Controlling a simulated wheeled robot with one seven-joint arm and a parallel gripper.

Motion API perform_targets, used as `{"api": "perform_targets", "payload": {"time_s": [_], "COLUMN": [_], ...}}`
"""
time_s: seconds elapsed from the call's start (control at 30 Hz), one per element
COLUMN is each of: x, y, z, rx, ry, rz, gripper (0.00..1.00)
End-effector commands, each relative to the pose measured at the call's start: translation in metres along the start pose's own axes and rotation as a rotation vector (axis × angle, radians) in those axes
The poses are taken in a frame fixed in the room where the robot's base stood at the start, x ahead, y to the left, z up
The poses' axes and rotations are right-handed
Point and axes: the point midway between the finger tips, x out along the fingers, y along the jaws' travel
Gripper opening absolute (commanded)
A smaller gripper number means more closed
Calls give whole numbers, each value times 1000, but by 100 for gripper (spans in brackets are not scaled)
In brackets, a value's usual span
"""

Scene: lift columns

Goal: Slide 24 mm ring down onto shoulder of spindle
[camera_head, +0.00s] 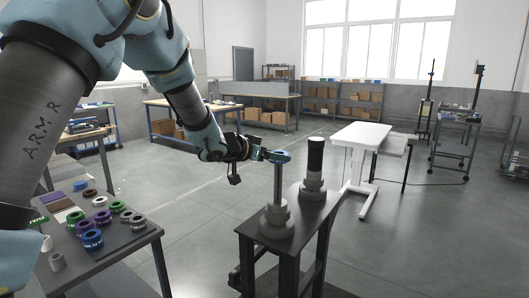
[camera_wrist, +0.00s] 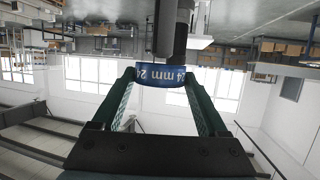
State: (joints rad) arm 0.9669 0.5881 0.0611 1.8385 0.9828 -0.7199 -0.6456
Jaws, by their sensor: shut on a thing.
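My gripper (camera_head: 268,155) is shut on a blue ring (camera_head: 280,157). In the wrist view the ring (camera_wrist: 161,76), marked "24 mm", sits between the two green fingers (camera_wrist: 160,88). The spindle (camera_head: 278,187) is a thin grey upright post. Its wider stepped shoulder (camera_head: 277,214) stands at the bottom, on a dark stand. The ring is at the spindle's top end, well above the shoulder. I cannot tell whether it is around the post or just over its tip. In the upside-down wrist view a grey post (camera_wrist: 166,30) runs away from the ring.
A thicker, black-topped post (camera_head: 315,157) on a grey base stands close behind right on the same dark stand (camera_head: 262,244). A side table (camera_head: 137,243) at left holds several coloured rings. A white table (camera_head: 360,137) stands behind. Open floor lies at right.

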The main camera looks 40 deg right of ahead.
Motion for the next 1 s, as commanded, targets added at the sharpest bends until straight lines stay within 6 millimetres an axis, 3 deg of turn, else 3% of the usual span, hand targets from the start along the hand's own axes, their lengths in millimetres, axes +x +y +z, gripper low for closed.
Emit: {"api": "perform_targets", "payload": {"time_s": [1.0], "x": [15], "y": [0], "z": [41], "rx": [0], "ry": [1], "rz": [0], "gripper": [0]}}
